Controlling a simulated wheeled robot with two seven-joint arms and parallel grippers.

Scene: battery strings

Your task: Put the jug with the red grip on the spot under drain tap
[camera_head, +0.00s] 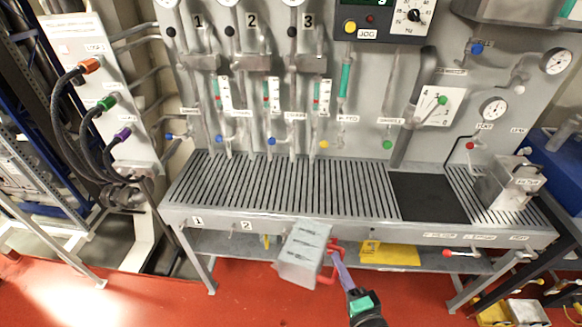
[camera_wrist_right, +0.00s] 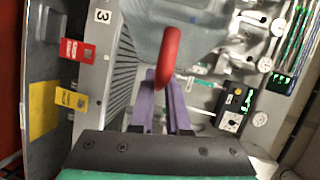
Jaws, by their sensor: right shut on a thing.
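The grey jug (camera_head: 303,252) with the red grip (camera_head: 331,262) is held in the air in front of the rack's front edge, tilted. My right gripper (camera_head: 340,265) has purple fingers and is shut on the red grip. In the right wrist view the red grip (camera_wrist_right: 170,48) stands between the purple fingers (camera_wrist_right: 164,98). Several small taps with coloured knobs line the back panel, among them a red one (camera_head: 470,146) at the right. Their labels are too small to read, so I cannot tell which is the drain tap. My left gripper is not in view.
The slatted rack (camera_head: 280,190) is largely bare, with a dark mat (camera_head: 428,197) to the right. A metal box-like vessel (camera_head: 508,184) stands at its right end. A yellow piece (camera_head: 390,254) lies on the lower shelf. Hoses (camera_head: 62,120) hang at left.

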